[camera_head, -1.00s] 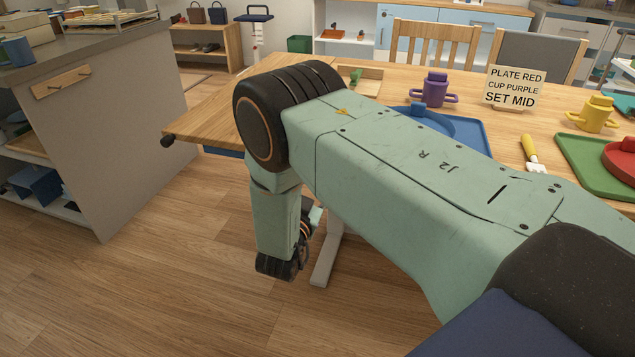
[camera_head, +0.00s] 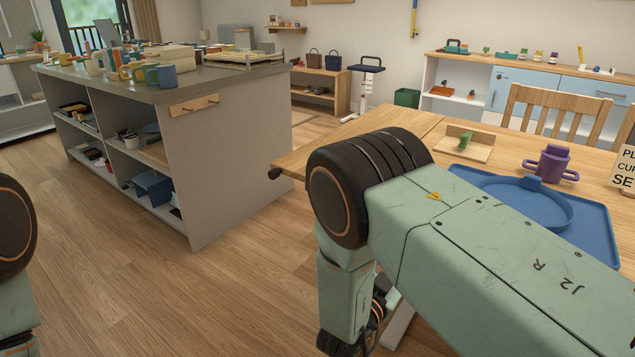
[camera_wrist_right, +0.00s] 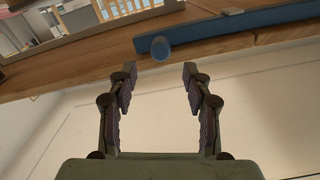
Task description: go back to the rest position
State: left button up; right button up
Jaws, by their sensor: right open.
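My right gripper (camera_wrist_right: 158,90) is open and empty in the right wrist view, its two fingers apart with nothing between them. A wooden table edge and a blue bar (camera_wrist_right: 215,32) with a round knob (camera_wrist_right: 160,48) show beyond the fingertips. In the head view my right arm, marked J2 R, reaches across the table's front, its forearm hanging down beside the table edge. The right gripper itself is hidden there. Part of another of my arms shows at the left edge of the head view, but its gripper is out of frame.
The wooden table (camera_head: 330,140) holds a blue tray with a blue plate (camera_head: 515,200), a purple two-handled cup (camera_head: 552,163) and a partly cut-off sign (camera_head: 625,170). A grey counter (camera_head: 215,165) with cups stands at left. Floor between is clear.

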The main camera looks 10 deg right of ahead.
jog(key=s+a+f+n+g+y+p, duration=0.1)
jog(key=s+a+f+n+g+y, duration=0.15)
jog(key=s+f+n+y, duration=0.4)
jog(key=s+a+f+n+g+y, duration=0.2)
jog(key=s+f+n+g+y, duration=0.15)
jog(key=s+f, duration=0.45)
jog(key=s+a+r+n+g+y+p, duration=0.1)
jog(key=s+g+y, duration=0.1)
jog(key=s, duration=0.8)
jog(key=s+a+r+n+g+y+p, duration=0.1)
jog(key=s+g+y+p, duration=0.1)
jog(key=s, duration=0.8)
jog(key=shift+s+a+g, duration=0.35)
jog(key=shift+a+g, duration=0.05)
jog(key=shift+g, duration=0.4)
